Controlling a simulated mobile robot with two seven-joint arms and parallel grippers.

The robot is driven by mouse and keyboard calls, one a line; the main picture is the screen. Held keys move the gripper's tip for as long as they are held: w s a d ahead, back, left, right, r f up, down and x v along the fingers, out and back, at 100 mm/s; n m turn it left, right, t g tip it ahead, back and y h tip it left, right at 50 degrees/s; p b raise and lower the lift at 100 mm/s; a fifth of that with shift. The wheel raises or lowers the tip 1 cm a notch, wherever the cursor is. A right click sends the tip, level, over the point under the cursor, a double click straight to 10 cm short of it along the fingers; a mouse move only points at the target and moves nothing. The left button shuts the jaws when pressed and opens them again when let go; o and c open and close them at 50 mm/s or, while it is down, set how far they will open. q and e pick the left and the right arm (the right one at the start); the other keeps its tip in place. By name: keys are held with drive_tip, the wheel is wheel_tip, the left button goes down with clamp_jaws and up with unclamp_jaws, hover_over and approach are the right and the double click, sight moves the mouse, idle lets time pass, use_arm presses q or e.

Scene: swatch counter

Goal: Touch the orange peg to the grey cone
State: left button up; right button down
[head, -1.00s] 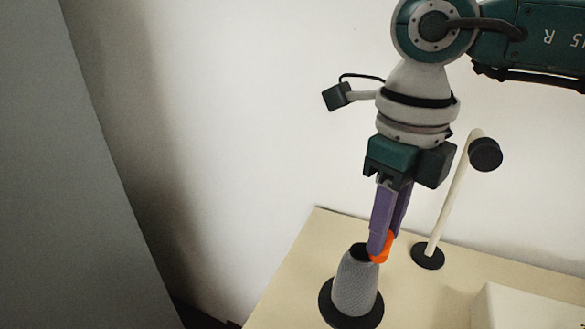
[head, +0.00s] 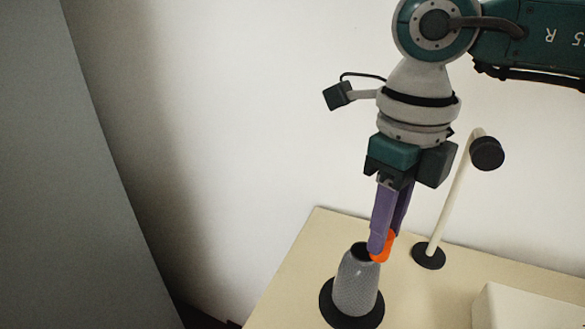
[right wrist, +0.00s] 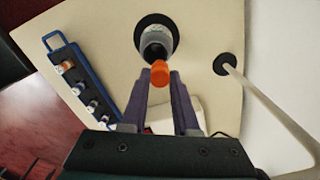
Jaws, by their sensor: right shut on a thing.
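The grey cone (head: 355,284) stands upright on its round black base at the front left of the counter, with a black top. It also shows in the right wrist view (right wrist: 154,38), just beyond my fingertips. My right gripper (head: 381,248) points down and is shut on the orange peg (head: 383,247), which also shows between the purple fingers in the right wrist view (right wrist: 160,70). The peg is right beside the cone's top in the head view; I cannot tell whether they touch. My left gripper is in neither view.
A cream post with a black knob (head: 486,153) stands on a black disc (head: 428,256) right of the gripper. A white block (head: 520,308) is at the lower right. A blue rack (right wrist: 88,97) with several small vials shows in the right wrist view. A wall is behind the counter.

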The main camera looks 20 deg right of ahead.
drive_tip(key=shift+r+p, duration=2)
drive_tip(key=shift+r, duration=0.5)
